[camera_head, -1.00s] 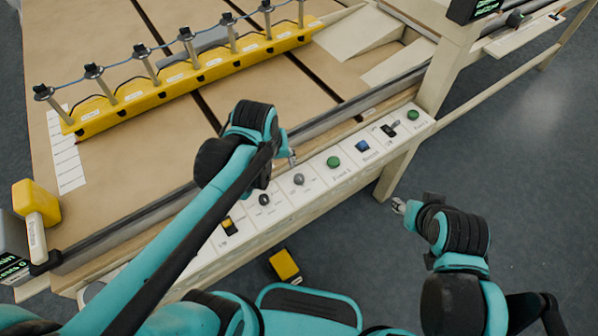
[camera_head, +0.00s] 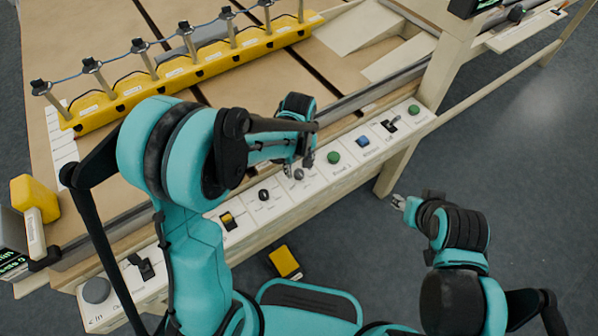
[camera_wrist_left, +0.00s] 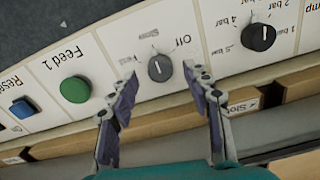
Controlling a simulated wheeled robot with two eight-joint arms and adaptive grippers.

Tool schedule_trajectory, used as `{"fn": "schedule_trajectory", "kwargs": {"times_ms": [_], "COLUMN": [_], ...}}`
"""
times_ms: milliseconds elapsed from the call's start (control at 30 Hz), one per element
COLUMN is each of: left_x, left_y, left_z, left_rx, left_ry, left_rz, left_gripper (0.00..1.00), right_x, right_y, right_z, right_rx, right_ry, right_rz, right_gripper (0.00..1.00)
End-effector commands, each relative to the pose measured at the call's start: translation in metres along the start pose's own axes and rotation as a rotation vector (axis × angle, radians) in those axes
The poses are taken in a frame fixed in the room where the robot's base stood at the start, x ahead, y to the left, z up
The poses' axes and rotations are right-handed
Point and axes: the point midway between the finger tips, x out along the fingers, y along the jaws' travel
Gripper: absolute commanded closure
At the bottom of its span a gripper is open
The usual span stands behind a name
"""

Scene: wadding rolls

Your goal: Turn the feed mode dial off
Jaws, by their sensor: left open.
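The feed mode dial (camera_wrist_left: 160,68) is a dark grey round knob on a white panel plate. Labels around it read "Off", "Slow" and what looks like "Fast", upside down in the left wrist view. Its white mark seems to lie on the "Slow" side, away from "Off". In the head view the dial (camera_head: 298,175) shows just below my left gripper (camera_head: 298,160). In the left wrist view my left gripper (camera_wrist_left: 160,82) is open, with one finger on each side of the dial; I cannot tell whether they touch it. My right gripper (camera_head: 398,203) hangs over the floor, its jaws too small to judge.
A green button (camera_wrist_left: 76,89) and a blue button (camera_wrist_left: 22,107) sit on one side of the dial, a black pressure knob (camera_wrist_left: 258,37) on the other. A yellow rack (camera_head: 190,75) with posts stands on the table. A yellow box (camera_head: 285,262) lies below the panel.

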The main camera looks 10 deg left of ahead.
Motion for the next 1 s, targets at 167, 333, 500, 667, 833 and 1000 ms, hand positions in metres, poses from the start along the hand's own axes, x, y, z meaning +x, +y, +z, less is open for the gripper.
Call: {"fn": "schedule_trajectory", "kwargs": {"times_ms": [167,333,500,667,833,1000], "left_x": [0.0167,0.0178,0.0174,0.0174,0.0174,0.0174], "left_y": [0.0000,-0.0002,-0.0001,-0.0001,-0.0001,-0.0001], "left_z": [-0.0002,0.0000,0.0000,0.0000,0.0000,0.0000], "left_rx": [0.000,0.001,0.001,0.001,0.003,0.033], "left_ry": [0.000,0.000,0.000,0.000,0.000,0.000], "left_rz": [0.000,0.000,0.000,0.000,0.000,0.000], "left_gripper": [0.51,0.51,0.64,1.00,1.00,1.00], "right_x": [0.0060,0.0058,0.0056,0.0056,0.0057,0.0058], "right_y": [0.0000,0.0000,0.0000,0.0000,0.0000,0.0000], "right_z": [0.0042,0.0040,0.0039,0.0039,0.0040,0.0041], "right_rx": [0.000,0.000,0.000,0.000,0.000,0.000], "right_ry": [0.000,0.000,0.000,0.000,0.000,0.000], "right_rz": [0.000,0.000,0.000,0.000,0.000,0.000], "right_gripper": [0.60,0.60,0.60,0.60,0.60,0.60]}}
